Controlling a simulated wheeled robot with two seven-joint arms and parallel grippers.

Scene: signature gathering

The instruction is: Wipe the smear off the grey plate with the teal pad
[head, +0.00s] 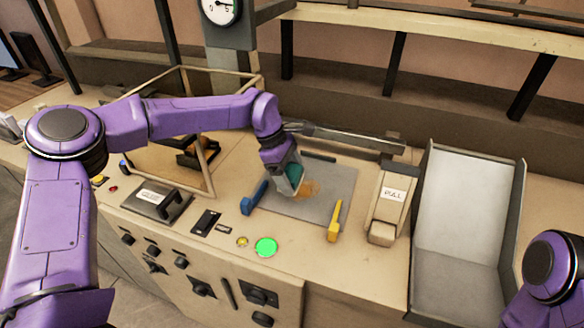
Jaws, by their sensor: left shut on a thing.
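The grey plate (328,183) lies flat in the middle of the console top. An orange-brown smear (308,189) shows on the plate, left of its middle. My left gripper (288,172) points down over the plate's left part and is shut on the teal pad (292,174). The pad is at the left edge of the smear; I cannot tell whether it touches the plate. The gripper partly hides the pad and the plate behind it. Of my right arm only a part shows at the lower right; its gripper is out of view.
A lever box marked PULL (389,203) and a metal chute (425,205) are to the right. A clear framed box (150,150) stands left. A green button (265,247) is in front.

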